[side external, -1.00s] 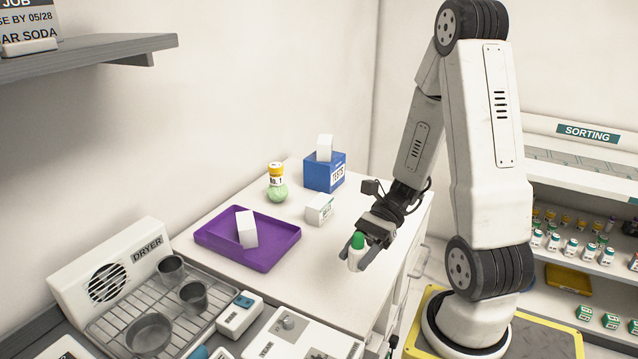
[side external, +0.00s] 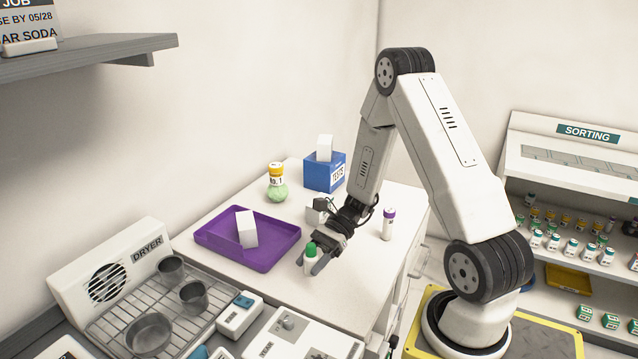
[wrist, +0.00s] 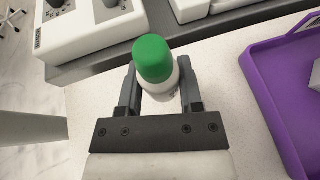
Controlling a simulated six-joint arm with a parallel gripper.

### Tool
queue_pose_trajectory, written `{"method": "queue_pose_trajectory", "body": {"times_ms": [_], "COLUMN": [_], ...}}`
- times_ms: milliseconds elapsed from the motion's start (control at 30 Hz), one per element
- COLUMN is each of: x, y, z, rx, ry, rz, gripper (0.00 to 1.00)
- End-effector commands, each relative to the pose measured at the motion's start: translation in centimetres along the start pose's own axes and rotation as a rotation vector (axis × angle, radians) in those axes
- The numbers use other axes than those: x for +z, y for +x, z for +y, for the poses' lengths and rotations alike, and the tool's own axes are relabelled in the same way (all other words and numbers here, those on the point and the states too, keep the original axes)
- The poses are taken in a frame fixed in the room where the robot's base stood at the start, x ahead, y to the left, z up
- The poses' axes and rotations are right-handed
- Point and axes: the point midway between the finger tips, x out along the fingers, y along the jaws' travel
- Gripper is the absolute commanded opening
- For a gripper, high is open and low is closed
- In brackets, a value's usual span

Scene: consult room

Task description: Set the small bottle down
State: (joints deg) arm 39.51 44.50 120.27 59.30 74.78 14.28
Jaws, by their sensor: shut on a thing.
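The small bottle (side external: 310,263) is white with a green cap and stands upright between my gripper's fingers. My gripper (side external: 311,268) is shut on it, low over the white counter (side external: 270,277), to the right of the purple tray. I cannot tell whether its base touches the counter. In the wrist view the bottle (wrist: 158,77) sits between the two fingers of my gripper (wrist: 158,88), green cap toward the camera; its base is hidden.
The purple tray (side external: 272,258) holds a white box (side external: 247,229). A purple-capped bottle (side external: 388,225) stands behind, right of my wrist. Devices (side external: 303,337) line the front.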

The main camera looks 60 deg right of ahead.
Motion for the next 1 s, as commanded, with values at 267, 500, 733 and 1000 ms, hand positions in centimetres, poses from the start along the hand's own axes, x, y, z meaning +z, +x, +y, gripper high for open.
{"method": "queue_pose_trajectory", "body": {"times_ms": [267, 500, 733, 1000], "x": [-0.4, -1.2, -3.2, -3.8], "y": [0.2, 0.6, 1.4, 1.6], "z": [-0.4, -0.9, -0.9, -0.9], "rx": [0.000, 0.001, 0.000, -0.001], "ry": [0.000, 0.002, 0.003, 0.000], "rz": [0.000, -0.001, -0.001, 0.000], "gripper": [0.00, 0.00, 0.00, 0.00]}}
